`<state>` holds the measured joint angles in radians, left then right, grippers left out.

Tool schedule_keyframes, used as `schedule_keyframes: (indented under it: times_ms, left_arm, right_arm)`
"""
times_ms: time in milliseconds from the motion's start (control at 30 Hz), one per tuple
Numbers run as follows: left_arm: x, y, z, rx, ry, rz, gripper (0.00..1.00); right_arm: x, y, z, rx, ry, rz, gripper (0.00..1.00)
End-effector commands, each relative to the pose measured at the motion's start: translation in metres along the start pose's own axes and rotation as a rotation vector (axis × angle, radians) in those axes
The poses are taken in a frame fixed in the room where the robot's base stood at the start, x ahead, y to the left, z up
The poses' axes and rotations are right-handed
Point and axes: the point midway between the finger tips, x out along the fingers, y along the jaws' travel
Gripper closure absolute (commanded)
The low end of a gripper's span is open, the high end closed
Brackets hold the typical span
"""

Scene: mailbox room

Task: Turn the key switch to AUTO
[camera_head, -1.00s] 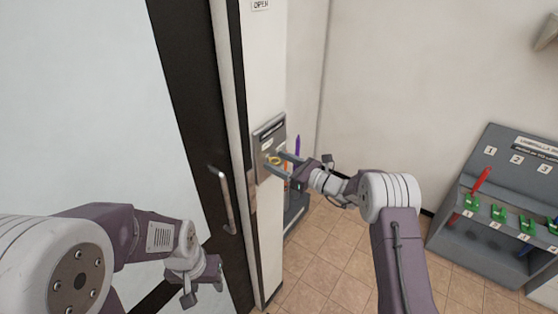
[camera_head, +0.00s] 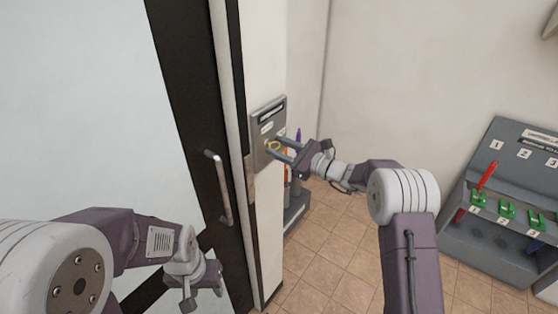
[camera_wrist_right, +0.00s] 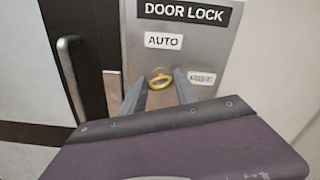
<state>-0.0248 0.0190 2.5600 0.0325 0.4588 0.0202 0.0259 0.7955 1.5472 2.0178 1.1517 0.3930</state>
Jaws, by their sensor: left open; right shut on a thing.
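The grey DOOR LOCK plate (camera_head: 262,122) is mounted on the white post beside the dark door frame. The right wrist view shows it closer (camera_wrist_right: 188,50), with an AUTO label (camera_wrist_right: 164,41) at upper left and a blurred label (camera_wrist_right: 202,78) at right. My right gripper (camera_head: 276,149) is shut on the key, one finger on either side. The key's exact angle is hard to tell. My left gripper (camera_head: 205,288) is open and empty at lower left, away from the plate.
A door handle (camera_head: 219,187) stands out left of the plate. A grey umbrella rack (camera_head: 478,240) with green tags and a red umbrella (camera_head: 487,177) is at right. Another holder (camera_head: 297,207) stands behind the post. Tiled floor (camera_head: 335,250) between is clear.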

Motion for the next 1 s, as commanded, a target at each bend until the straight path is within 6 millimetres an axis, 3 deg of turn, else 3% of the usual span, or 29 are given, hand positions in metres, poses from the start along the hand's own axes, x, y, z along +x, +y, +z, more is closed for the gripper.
schedule_keyframes:
  times_ms: [33,400,700,1000]
  left_arm:
    - [0.026,-0.001,0.003,0.0,0.0,0.0,0.53]
    - [0.11,-0.002,0.011,0.0,0.0,0.0,0.53]
    - [0.168,-0.003,0.017,0.0,0.0,0.0,0.53]
    - [0.21,-0.004,0.022,0.0,0.0,0.0,0.53]
  right_arm:
    - [0.0,0.003,-0.01,-0.048,-0.007,-0.002,1.0]
    - [0.0,0.004,-0.009,-0.4,-0.006,-0.004,1.0]
    - [0.0,0.005,-0.008,-0.685,-0.005,-0.004,1.0]
    - [0.0,0.005,-0.006,-0.955,-0.003,-0.003,1.0]
